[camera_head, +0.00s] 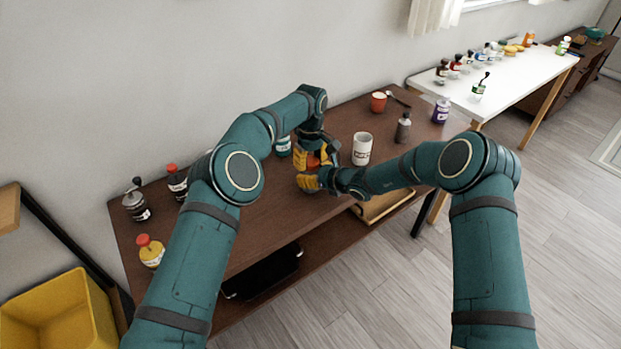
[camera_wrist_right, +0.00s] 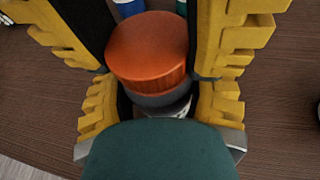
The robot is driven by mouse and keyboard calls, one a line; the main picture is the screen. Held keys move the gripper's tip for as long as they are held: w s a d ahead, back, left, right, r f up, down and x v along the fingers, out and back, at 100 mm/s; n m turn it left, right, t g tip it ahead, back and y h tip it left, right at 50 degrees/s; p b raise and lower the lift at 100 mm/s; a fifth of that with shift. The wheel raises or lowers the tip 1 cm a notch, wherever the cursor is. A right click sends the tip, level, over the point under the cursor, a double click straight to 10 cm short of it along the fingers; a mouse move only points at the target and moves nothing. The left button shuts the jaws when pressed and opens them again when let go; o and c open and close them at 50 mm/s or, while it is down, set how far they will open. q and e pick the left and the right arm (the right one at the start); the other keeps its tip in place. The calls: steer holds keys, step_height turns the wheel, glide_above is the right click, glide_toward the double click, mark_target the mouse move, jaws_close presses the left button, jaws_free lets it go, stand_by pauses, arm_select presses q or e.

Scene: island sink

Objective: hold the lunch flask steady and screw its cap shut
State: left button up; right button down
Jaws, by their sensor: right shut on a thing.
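The lunch flask stands upright on the dark table, mostly hidden by my grippers. Its orange cap (camera_head: 313,161) shows between yellow fingers in the head view. In the right wrist view the round cap (camera_wrist_right: 147,48) sits on top of the flask's dark grey neck (camera_wrist_right: 160,99). My right gripper (camera_head: 309,181) comes in low from the right and is shut on the flask below the cap; its pads flank the neck in the wrist view. My left gripper (camera_head: 316,156) reaches down from above, its fingers apart on both sides of the cap. Whether they touch it is hard to see.
A white mug (camera_head: 362,149) stands close to the right of the grippers. A grey bottle (camera_head: 403,128), a red cup (camera_head: 378,102) and a purple jar (camera_head: 441,111) stand farther right. Several bottles line the left end. The dark table's (camera_head: 265,215) front middle is clear.

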arm_select(q)
steer(key=m, duration=0.6)
steer(key=shift+m, duration=0.3)
steer(key=o, duration=1.2)
steer(key=shift+o, duration=0.2)
steer(key=shift+r, duration=0.1)
steer(key=shift+r, duration=2.2)
steer(key=shift+o, duration=0.2)
